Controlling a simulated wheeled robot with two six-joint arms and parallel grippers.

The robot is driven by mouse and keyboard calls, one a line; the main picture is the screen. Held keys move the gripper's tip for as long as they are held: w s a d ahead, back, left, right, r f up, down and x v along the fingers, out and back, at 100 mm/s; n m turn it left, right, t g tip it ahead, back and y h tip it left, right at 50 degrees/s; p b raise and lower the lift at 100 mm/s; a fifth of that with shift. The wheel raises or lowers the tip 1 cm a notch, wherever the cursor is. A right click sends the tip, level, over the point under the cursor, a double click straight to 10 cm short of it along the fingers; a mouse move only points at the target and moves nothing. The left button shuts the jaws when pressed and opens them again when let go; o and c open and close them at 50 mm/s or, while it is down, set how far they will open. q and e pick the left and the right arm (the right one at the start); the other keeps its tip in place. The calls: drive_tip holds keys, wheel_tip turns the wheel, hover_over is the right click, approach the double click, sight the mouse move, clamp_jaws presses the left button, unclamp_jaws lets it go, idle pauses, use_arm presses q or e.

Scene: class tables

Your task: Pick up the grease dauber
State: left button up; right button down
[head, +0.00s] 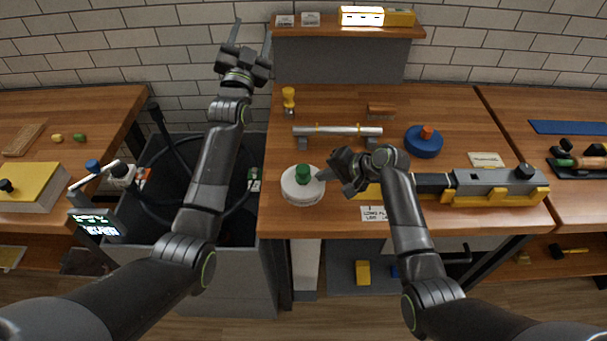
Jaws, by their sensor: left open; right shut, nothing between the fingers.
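I cannot tell for sure which item is the grease dauber. A round white pot (302,190) with an upright green knob or handle (302,174) stands near the bench's front left. A round blue pot (424,146) with an orange knob (427,131) stands further back right. My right gripper (328,174) is shut and empty just right of the white pot, apart from the green knob as far as I can see; it hides part of the bench behind it. My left gripper (253,38) is open and empty, raised high at the back left.
A yellow-handled tool (288,100), a metal rod on supports (337,131) and a brown brush (381,110) lie behind on the bench (450,110). A grey-and-yellow device (490,186) fills the front right. A grey bin (215,275) stands left of the bench.

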use_arm(q)
drive_tip(key=w+d+f+m+g, duration=0.3)
drive_tip(key=d+g, duration=0.1)
drive_tip(key=d, duration=0.1)
drive_tip(key=m+g+y, duration=0.4)
drive_tip(key=m+g, duration=0.3)
drive_tip(key=g, duration=1.2)
approach(303, 169)
drive_tip(key=shift+w+d+f, duration=0.1)
drive_tip(key=shift+w+d, duration=0.15)
drive_tip(key=shift+w, duration=0.2)
wheel_tip(303, 169, down, 6)
drive_tip(key=shift+s+f, duration=0.1)
drive_tip(key=shift+f, duration=0.15)
drive_tip(key=f, duration=0.4)
drive_tip(key=shift+s+a+f, duration=0.1)
drive_tip(key=shift+s, duration=0.3)
drive_tip(key=shift+f, duration=0.5)
